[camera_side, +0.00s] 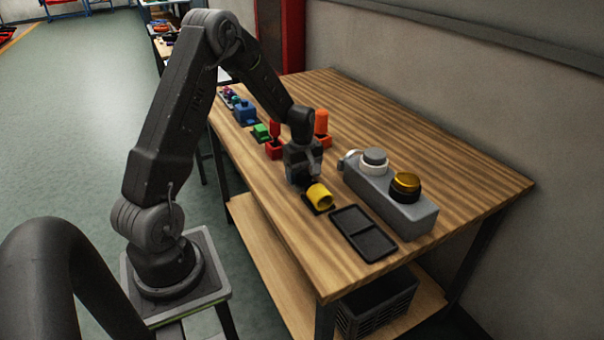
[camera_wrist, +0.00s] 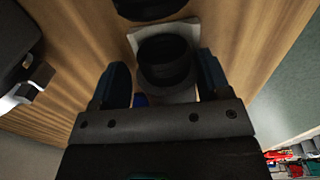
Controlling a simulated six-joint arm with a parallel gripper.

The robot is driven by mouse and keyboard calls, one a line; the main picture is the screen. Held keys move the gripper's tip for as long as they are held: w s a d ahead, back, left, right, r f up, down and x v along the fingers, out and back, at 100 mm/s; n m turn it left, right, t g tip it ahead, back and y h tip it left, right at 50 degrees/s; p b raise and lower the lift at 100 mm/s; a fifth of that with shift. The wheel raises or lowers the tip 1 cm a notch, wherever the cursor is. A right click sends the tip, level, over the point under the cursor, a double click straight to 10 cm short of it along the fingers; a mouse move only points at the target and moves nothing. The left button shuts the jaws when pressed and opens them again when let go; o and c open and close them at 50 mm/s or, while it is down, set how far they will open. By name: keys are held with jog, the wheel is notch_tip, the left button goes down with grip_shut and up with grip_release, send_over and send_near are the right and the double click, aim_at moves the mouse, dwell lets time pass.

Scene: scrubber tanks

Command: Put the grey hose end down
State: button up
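My gripper (camera_side: 303,172) is low over the table, just behind the yellow cylinder, in the side view. In the wrist view its two fingers (camera_wrist: 162,85) stand on either side of the grey hose end (camera_wrist: 168,95), which has a dark round mouth. A pale square patch shows behind the hose end. In the side view the gripper mostly hides the hose end, and I cannot tell whether it touches the table.
A yellow cylinder (camera_side: 319,194) lies tilted on a dark base. A black two-compartment tray (camera_side: 347,235) is in front. A grey tank block (camera_side: 412,217) with white-and-grey and amber caps is at right. Red, orange, green and blue parts stand behind. The table's (camera_side: 450,175) right side is clear.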

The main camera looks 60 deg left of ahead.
jog(key=shift+s+f, duration=0.55)
jog(key=shift+f, duration=0.05)
jog(key=r, duration=1.3)
jog(key=shift+w, duration=0.2)
jog(key=s+d+r+m+t, duration=0.2)
jog(key=s+d+r+m, duration=0.35)
jog(key=d, duration=0.35)
jog(key=s+d+r+m+t, duration=0.1)
jog(key=s+d+r+m, duration=0.4)
jog(key=d, duration=0.4)
jog(key=s+d+r+m+t, duration=0.1)
jog(key=s+d+m+t, duration=0.1)
jog(key=s+d+m, duration=0.4)
jog(key=shift+s+r+m, duration=0.15)
jog(key=shift+s+m, duration=0.45)
jog(key=shift+m, duration=0.15)
